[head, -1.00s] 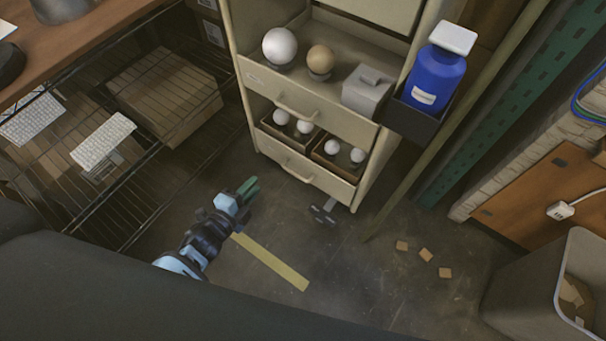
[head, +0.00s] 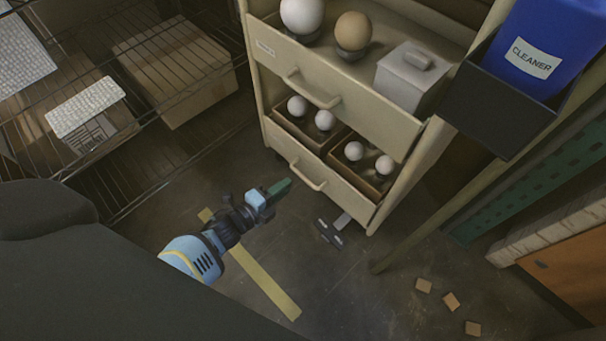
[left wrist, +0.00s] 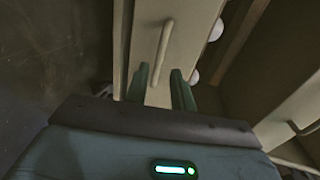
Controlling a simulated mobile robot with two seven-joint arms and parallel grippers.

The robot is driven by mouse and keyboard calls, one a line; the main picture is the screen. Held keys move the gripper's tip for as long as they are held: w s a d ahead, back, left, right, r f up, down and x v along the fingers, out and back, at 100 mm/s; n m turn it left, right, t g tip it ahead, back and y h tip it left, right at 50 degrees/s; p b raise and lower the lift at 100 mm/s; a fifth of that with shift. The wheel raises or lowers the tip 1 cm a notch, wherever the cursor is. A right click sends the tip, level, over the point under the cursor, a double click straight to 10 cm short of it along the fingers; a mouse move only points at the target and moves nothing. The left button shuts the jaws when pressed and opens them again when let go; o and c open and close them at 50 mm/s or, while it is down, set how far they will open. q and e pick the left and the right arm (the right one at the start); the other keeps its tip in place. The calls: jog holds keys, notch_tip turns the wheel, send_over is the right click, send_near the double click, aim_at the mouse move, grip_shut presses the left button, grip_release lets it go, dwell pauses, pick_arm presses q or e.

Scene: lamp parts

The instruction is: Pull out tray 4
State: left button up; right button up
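The lowest tray (head: 345,192) of the beige cabinet has a bar handle (head: 308,177) on its front and holds small white bulbs in brown boxes. No number is readable on it, so I cannot confirm it is tray 4. My left gripper (head: 280,187) is just left of this handle in the head view, apparently a little short of it. In the left wrist view the green fingers (left wrist: 160,70) are open and apart, with the handle (left wrist: 161,50) ahead, lined up with the gap between them. Contact is not visible. My right gripper is out of view.
The tray above (head: 340,95) carries two large bulbs and a grey lidded box (head: 410,75). A blue cleaner bottle (head: 540,45) sits in a side holder. A wire rack (head: 150,130) stands left. The floor (head: 350,290) before the cabinet is mostly clear.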

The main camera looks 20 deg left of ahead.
aim_at(301, 174)
pick_arm(q)
jog(key=b+x, duration=0.3)
jog(key=x, duration=0.4)
jog(key=shift+w+d+b, duration=0.1)
jog(key=shift+w+b, duration=0.15)
jog(key=shift+b, duration=0.1)
grip_shut()
